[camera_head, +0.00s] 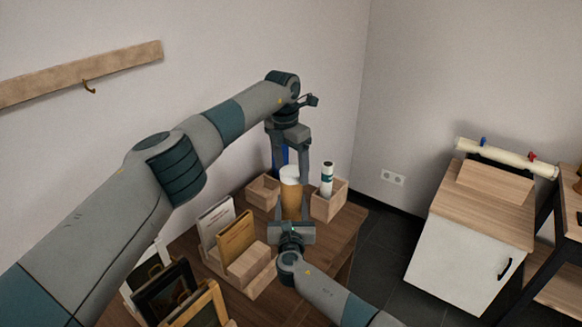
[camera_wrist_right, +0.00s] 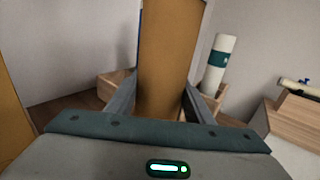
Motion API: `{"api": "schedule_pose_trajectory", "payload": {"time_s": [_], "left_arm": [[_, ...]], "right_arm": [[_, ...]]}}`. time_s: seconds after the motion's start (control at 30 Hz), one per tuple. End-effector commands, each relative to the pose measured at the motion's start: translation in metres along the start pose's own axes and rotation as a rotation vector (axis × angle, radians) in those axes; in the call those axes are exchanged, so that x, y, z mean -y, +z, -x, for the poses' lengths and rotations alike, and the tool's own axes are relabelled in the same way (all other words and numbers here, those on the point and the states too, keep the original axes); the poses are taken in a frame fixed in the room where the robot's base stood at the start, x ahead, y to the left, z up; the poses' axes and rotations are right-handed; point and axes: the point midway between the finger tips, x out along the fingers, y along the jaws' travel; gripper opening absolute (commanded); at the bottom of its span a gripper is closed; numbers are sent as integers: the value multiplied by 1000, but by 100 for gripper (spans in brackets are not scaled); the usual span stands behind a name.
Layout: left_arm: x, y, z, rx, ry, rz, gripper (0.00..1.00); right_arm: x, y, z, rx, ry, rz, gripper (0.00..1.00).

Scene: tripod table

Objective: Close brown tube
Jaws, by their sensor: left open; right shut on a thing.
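The brown tube (camera_head: 291,203) stands roughly upright above the wooden table (camera_head: 335,245), with a white cap (camera_head: 290,174) at its top; I cannot tell whether the cap is fully seated. My right gripper (camera_head: 291,224) is shut on the brown tube's lower part. In the right wrist view, the brown tube (camera_wrist_right: 168,60) rises between the two fingers of my right gripper (camera_wrist_right: 160,98), and its top is out of frame. My left gripper (camera_head: 290,178) points down from above, open, with its fingers to either side of the white cap. I cannot tell whether they touch it.
A white tube with a teal band (camera_head: 327,180) stands in a wooden box (camera_head: 328,207) at right. Another wooden box (camera_head: 262,192) is at left. A book holder (camera_head: 252,268) and picture frames (camera_head: 200,310) are nearer. A blue object (camera_head: 284,156) shows behind my left gripper.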

Motion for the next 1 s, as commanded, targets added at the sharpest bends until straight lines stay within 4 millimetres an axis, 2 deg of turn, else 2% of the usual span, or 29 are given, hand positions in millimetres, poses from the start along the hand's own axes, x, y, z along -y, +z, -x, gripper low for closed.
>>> {"api": "schedule_pose_trajectory", "payload": {"time_s": [0.17, 0.37, 0.8, 1.0], "left_arm": [[0, 0, 3, 1, 1, 0, 71], [-1, 0, 19, 1, 1, 0, 71], [0, 0, 92, 2, 2, 0, 71], [0, 0, 114, 1, 0, 0, 71]], "right_arm": [[0, -1, 0, -1, -1, 1, 7], [0, -1, 0, -1, -1, 1, 7], [0, -1, 0, -1, -1, 1, 7], [0, -1, 0, -1, -1, 1, 7]]}}
